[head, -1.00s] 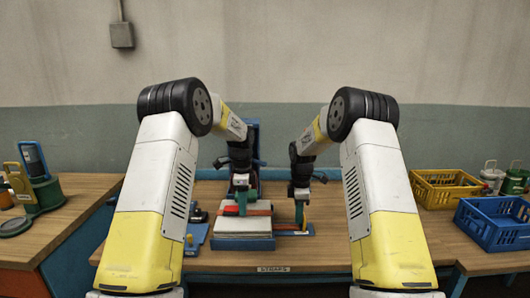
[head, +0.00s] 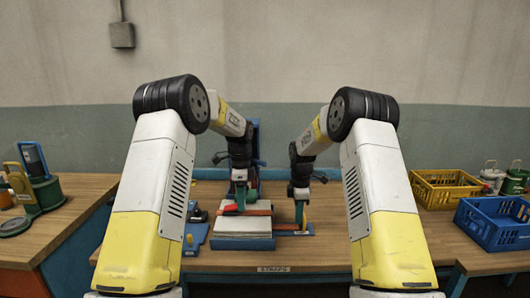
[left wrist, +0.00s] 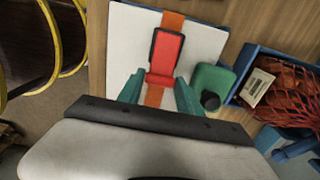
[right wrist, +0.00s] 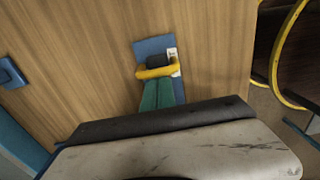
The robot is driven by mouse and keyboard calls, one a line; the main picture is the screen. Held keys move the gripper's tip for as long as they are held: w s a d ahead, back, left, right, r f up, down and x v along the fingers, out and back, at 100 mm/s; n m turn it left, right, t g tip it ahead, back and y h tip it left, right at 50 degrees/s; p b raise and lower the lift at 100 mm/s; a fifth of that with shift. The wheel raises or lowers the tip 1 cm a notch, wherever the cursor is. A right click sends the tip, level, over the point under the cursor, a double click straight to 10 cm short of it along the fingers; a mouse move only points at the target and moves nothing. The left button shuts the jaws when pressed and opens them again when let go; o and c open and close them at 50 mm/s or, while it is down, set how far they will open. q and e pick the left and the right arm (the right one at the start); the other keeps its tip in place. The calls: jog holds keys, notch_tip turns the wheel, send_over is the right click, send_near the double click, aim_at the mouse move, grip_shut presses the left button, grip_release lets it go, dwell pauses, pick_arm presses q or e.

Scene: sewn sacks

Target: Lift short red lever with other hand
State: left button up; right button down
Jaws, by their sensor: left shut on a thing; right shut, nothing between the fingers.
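The short red lever (left wrist: 165,55) sits in a dark frame on an orange strap (left wrist: 172,20) that crosses a white sack (left wrist: 128,40). My left gripper (left wrist: 159,88) has its teal fingers on either side of the lever's near end and is shut on it. In the head view the left gripper (head: 241,200) is over the sack (head: 242,224). My right gripper (right wrist: 163,84) is shut and empty, its fingertips close to a yellow bar (right wrist: 157,72) on a small blue plate (right wrist: 152,45). I cannot tell whether they touch the bar.
A green block with a black knob (left wrist: 212,78) stands beside the sack. A blue tray (left wrist: 247,58) with a red net bag lies beyond it. Yellow (head: 437,192) and blue (head: 486,226) crates stand at the right. Bare wood surrounds the right gripper's plate.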

pick_arm(q)
jog(key=shift+w+a+r, duration=0.1)
jog(key=shift+a+r, duration=0.25)
jog(key=shift+r, duration=0.35)
jog(key=shift+a+r, duration=0.5)
jog(key=shift+r, duration=0.05)
jog(key=shift+a+r, duration=0.45)
jog(key=shift+a, duration=0.4)
